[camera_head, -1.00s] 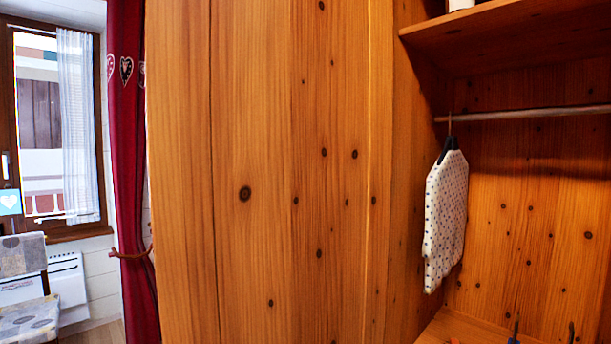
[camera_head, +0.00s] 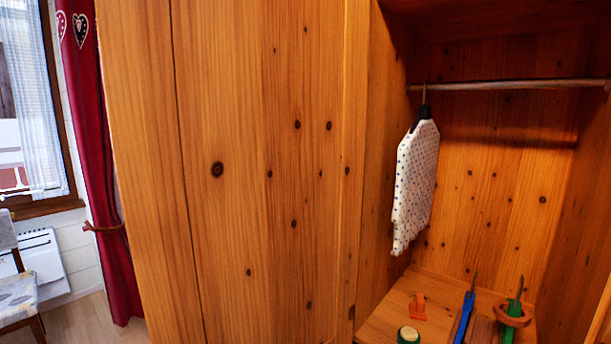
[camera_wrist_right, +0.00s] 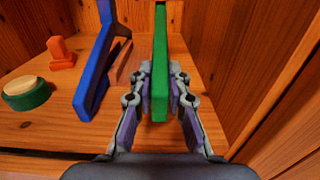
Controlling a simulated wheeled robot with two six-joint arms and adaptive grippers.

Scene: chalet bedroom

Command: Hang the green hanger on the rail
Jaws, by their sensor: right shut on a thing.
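The green hanger (camera_head: 515,302) is low in the wardrobe at the lower right of the head view. In the right wrist view the green hanger (camera_wrist_right: 160,60) runs upright between the fingers of my right gripper (camera_wrist_right: 161,85), which is shut on it. Whether it touches the wardrobe floor I cannot tell. The rail (camera_head: 520,85) crosses the wardrobe high above it. A white dotted garment (camera_head: 416,185) hangs from the rail's left end on a dark hanger. My left gripper is in no view.
A blue hanger (camera_head: 464,317) is left of the green one. An orange piece (camera_head: 418,305) and a round green item with a pale top (camera_head: 408,334) sit further left on the wardrobe floor (camera_head: 395,305). The rail right of the garment is bare. Wooden walls flank the space.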

